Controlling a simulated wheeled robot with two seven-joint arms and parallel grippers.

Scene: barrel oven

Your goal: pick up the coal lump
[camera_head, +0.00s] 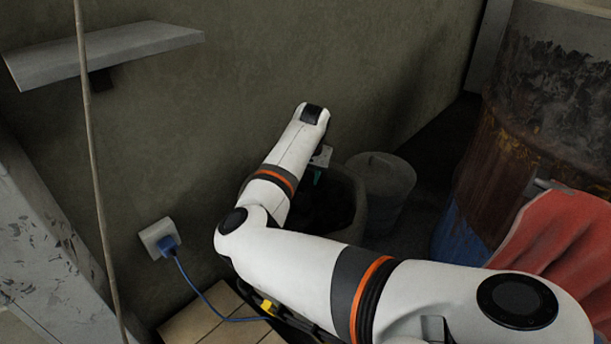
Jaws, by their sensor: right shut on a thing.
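My right arm comes in from the lower right and reaches over an open container (358,205) by the wall. Dark contents (325,207), which look like coal, lie inside it in shadow. My right gripper (317,174) points down at the container's rear left part, mostly hidden by my own forearm. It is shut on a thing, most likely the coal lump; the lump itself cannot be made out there. My left gripper is out of view.
A grey lidded bin (385,178) stands right beside the container. A rusty, blue-based barrel (535,135) and red cloth (565,240) are at right. A wall shelf (110,50), a socket with blue plug (163,240), its cable and a thin pole (95,160) are at left.

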